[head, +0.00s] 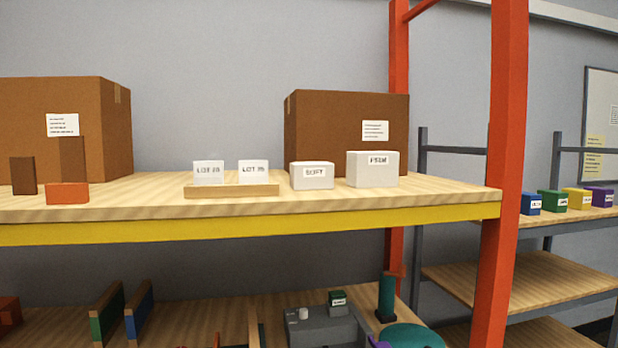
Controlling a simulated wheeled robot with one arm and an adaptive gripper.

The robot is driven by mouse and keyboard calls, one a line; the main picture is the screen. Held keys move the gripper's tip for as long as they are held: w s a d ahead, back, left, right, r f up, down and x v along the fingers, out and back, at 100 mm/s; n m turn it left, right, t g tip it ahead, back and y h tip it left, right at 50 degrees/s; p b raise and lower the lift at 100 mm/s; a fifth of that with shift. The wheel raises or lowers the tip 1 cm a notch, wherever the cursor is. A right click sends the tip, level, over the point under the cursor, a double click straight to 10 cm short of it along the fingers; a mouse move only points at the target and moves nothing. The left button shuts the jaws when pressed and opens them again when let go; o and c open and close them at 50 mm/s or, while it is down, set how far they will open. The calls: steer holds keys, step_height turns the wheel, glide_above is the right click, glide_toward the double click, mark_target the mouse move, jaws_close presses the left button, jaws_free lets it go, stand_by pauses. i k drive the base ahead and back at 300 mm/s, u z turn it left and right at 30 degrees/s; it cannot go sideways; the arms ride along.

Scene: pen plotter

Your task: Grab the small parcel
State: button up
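No thing in the head view is marked as a parcel, so I cannot tell for sure which one the task names. A small dark brown box (23,176) stands upright at the left of the upper shelf. A taller brown box (72,160) stands to its right, in front of a large carton (115,125). A low orange box (67,194) lies near the shelf's front edge. Two white labelled boxes, one smaller (312,182) and one larger (385,181), sit right of centre. My gripper is not in view.
The upper wooden shelf (140,201) has a yellow front beam (250,230) and an orange-red post (503,150) at right. A second large carton (340,115) stands at the back. A wooden holder (230,191) carries two lot cards. The lower shelf (185,312) holds several things.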

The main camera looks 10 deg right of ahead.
mark_target(303, 175)
steer(key=k, duration=0.5)
steer(key=u, duration=0.75)
steer(key=i, duration=0.25)
steer(key=u, duration=0.75)
steer(key=i, duration=1.4)
steer(key=z, duration=0.35)
